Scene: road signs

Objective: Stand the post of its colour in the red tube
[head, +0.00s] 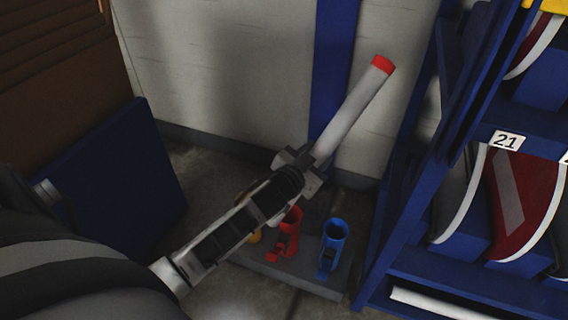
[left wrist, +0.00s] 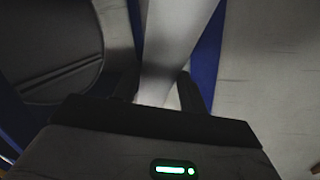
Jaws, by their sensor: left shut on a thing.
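My left gripper (head: 308,165) is shut on a white post (head: 346,122) with a red band (head: 382,65) at its upper end. The post is tilted, its red end up and to the right. The white post (left wrist: 176,45) also shows between the fingers in the left wrist view. The red tube (head: 290,228) stands on a grey base (head: 308,272) on the floor, below the gripper in the picture and partly hidden by my arm. The post's lower end is mostly hidden behind the gripper. My right gripper is not in view.
A blue tube (head: 332,242) stands right of the red one, and a yellow tube (head: 255,236) is mostly hidden behind my arm. A blue rack (head: 450,272) with round signs and a "21" label (head: 507,140) stands at the right. A blue panel (head: 105,185) leans at the left.

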